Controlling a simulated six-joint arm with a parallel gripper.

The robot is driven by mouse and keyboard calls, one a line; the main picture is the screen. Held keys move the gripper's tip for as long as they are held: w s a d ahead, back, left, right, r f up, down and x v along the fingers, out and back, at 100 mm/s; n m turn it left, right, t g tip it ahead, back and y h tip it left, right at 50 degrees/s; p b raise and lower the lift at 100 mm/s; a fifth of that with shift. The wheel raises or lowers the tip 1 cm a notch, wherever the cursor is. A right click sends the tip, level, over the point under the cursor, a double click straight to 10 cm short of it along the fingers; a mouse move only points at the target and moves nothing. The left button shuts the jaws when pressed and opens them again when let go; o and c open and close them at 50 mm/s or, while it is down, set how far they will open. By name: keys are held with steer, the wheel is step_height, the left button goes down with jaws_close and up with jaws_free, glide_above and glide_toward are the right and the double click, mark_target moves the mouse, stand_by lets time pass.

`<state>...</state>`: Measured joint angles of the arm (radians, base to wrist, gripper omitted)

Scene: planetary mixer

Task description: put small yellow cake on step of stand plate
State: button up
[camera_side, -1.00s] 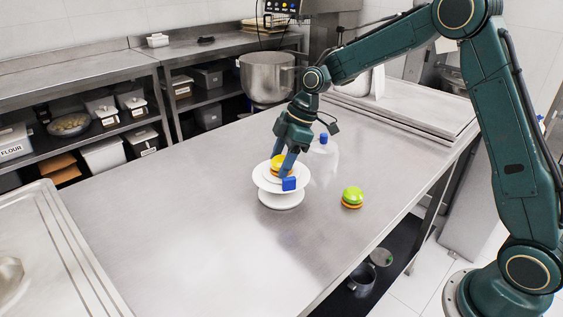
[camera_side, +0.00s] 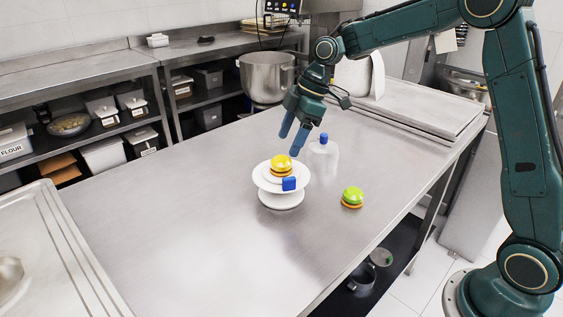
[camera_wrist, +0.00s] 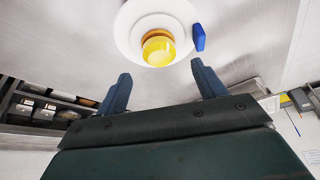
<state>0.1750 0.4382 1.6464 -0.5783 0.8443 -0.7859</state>
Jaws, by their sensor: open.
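The small yellow cake (camera_side: 281,163) sits on the raised step (camera_side: 267,174) of the white stand plate (camera_side: 281,203), and it looks upright. In the wrist view the cake (camera_wrist: 158,48) shows near the middle of the round white plate (camera_wrist: 124,30). My gripper (camera_side: 291,131) is open and empty, above the cake and apart from it. Its two blue fingers (camera_wrist: 160,85) are spread in the wrist view with nothing between them. A blue block (camera_side: 289,184) is at the front rim of the stand plate; it also shows in the wrist view (camera_wrist: 199,38).
A green-topped cake (camera_side: 352,197) stands on the steel table to the right of the stand. A clear bottle with a blue cap (camera_side: 323,158) stands behind the stand. A mixer bowl (camera_side: 266,77) is at the back. The table's left part is clear.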

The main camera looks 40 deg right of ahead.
steer(key=shift+v, duration=2.95)
steer(key=shift+s, duration=0.1)
steer(key=s+a+r+m+t+h, duration=0.1)
steer(key=s+r+m, duration=0.2)
steer(key=s, duration=0.5)
steer(key=s+a+r+m+t+h, duration=0.1)
steer(key=s+r+m, duration=0.2)
steer(key=s, duration=0.5)
steer(key=s+d+f+m+h, duration=0.1)
steer(key=s+f+m, duration=0.1)
steer(key=s, duration=0.5)
steer(key=s+d+f+m+t, duration=0.1)
steer(key=s+f+m, duration=0.1)
steer(key=s+m, duration=0.2)
steer(key=s, duration=0.3)
steer(key=shift+s+t+h, duration=0.25)
steer(key=shift+t+h, duration=0.05)
steer(key=shift+h, duration=0.1)
